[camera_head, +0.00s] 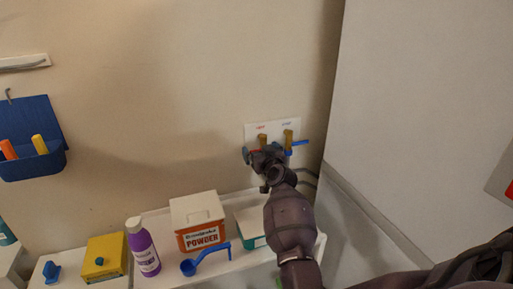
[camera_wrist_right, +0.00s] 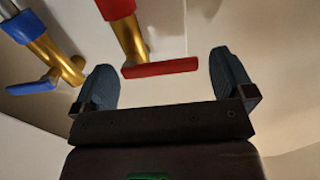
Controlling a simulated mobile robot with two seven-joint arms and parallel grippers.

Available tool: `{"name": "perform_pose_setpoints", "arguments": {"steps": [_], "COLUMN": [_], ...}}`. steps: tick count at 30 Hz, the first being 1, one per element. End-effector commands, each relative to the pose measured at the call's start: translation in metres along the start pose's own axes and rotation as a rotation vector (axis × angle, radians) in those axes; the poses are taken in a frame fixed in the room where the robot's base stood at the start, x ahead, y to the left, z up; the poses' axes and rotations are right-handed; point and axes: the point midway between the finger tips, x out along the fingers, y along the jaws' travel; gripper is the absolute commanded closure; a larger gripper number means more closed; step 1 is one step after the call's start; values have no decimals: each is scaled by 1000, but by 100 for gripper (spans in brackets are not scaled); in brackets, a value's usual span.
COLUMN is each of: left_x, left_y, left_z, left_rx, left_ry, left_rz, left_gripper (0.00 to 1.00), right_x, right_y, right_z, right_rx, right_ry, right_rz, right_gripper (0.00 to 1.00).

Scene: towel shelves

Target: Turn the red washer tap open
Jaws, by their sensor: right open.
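The red tap handle (camera_wrist_right: 160,67) sits on a brass valve (camera_wrist_right: 128,35) and lies crosswise, tilted slightly, in the right wrist view. My right gripper (camera_wrist_right: 168,75) is open, with one finger on each side of the red handle; I cannot tell whether either finger touches it. In the head view my right gripper (camera_head: 264,158) is at the white wall plate (camera_head: 260,130) and hides most of the red tap. The blue tap (camera_head: 298,144) is just right of it and also shows in the wrist view (camera_wrist_right: 35,85). My left gripper is not in view.
A shelf below holds a powder box (camera_head: 198,220), a blue scoop (camera_head: 205,257), a purple bottle (camera_head: 142,247) and a yellow box (camera_head: 105,258). A blue bin (camera_head: 32,140) hangs at left. A large white panel (camera_head: 410,120) stands close on the right.

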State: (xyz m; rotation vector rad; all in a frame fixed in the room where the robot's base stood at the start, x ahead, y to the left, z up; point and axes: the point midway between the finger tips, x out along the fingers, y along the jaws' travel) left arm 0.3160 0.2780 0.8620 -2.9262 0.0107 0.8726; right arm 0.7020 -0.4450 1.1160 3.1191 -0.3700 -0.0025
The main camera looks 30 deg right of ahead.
Motion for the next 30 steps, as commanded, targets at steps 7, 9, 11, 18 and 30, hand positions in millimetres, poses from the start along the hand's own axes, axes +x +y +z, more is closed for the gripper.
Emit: {"name": "perform_pose_setpoints", "arguments": {"steps": [7, 9, 11, 18, 30], "left_x": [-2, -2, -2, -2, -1], "left_y": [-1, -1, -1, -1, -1], "left_z": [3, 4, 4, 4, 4], "left_rx": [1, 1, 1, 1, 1], "left_ry": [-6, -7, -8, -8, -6], "left_rz": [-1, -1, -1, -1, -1], "left_gripper": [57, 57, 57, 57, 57], "right_x": [0, 0, 0, 0, 0], "right_y": [0, 0, 0, 0, 0], "right_z": [0, 0, 0, 0, 2], "right_rx": [1, 1, 1, 1, -65], "right_ry": [0, 0, 0, 0, 1], "right_rz": [0, 0, 0, 0, -1], "right_gripper": [0, 0, 6, 43, 48]}}
